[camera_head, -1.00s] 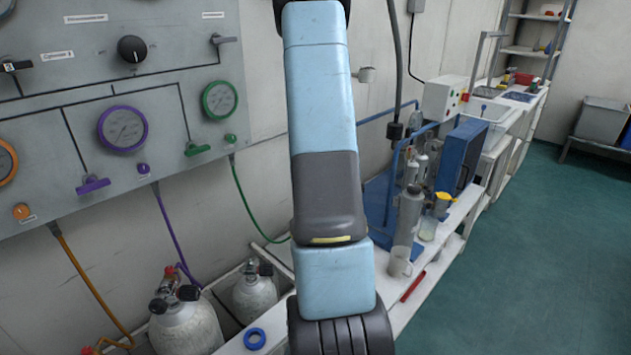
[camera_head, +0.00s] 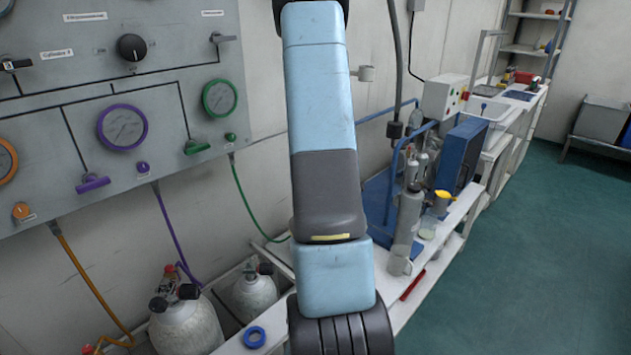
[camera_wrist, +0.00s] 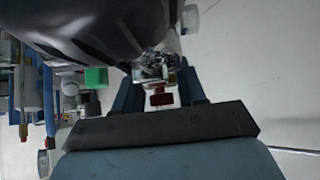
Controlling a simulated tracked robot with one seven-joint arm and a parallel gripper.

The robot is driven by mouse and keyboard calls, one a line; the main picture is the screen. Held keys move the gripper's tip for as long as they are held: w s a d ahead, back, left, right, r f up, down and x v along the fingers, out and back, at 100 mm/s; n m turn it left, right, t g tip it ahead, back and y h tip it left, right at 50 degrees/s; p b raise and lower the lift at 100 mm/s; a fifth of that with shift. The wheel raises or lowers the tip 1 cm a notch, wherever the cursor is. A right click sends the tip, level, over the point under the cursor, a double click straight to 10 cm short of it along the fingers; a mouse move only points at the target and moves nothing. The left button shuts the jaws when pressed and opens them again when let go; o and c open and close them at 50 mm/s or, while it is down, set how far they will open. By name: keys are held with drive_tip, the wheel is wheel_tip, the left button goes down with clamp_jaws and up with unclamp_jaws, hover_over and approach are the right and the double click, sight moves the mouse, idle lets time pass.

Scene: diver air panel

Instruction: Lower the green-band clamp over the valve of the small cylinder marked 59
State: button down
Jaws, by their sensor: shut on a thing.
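In the wrist view my gripper (camera_wrist: 160,92) shows as two blue fingers, shut on a small metal fitting with a red part (camera_wrist: 160,98). I take this to be the clamp, but its green band is not clear. A green block (camera_wrist: 95,77) shows to its left. A large dark rounded body fills the top, close to the fitting. In the head view my arm hides the gripper. Two pale cylinders with dark valve knobs stand below the panel, a nearer one (camera_head: 187,330) and a smaller-looking one (camera_head: 254,294). No number 59 is readable.
The gauge panel (camera_head: 70,150) hangs on the left wall, with orange, purple and green hoses below. A blue ring (camera_head: 254,337) lies by the cylinders. A grey bottle (camera_head: 406,228), a yellow-topped jar (camera_head: 430,225) and a red stick (camera_head: 413,286) are on the right bench. The floor (camera_head: 560,230) is clear.

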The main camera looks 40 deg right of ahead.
drive_tip(key=shift+f, duration=0.1)
drive_tip(key=c, duration=0.6)
unclamp_jaws()
drive_tip(key=shift+o, duration=0.2)
drive_tip(key=shift+s, duration=0.1)
drive_tip(key=v, duration=1.3)
drive_tip(key=shift+s+a+r, duration=0.1)
drive_tip(key=shift+a+r, duration=0.1)
drive_tip(key=shift+r, duration=0.05)
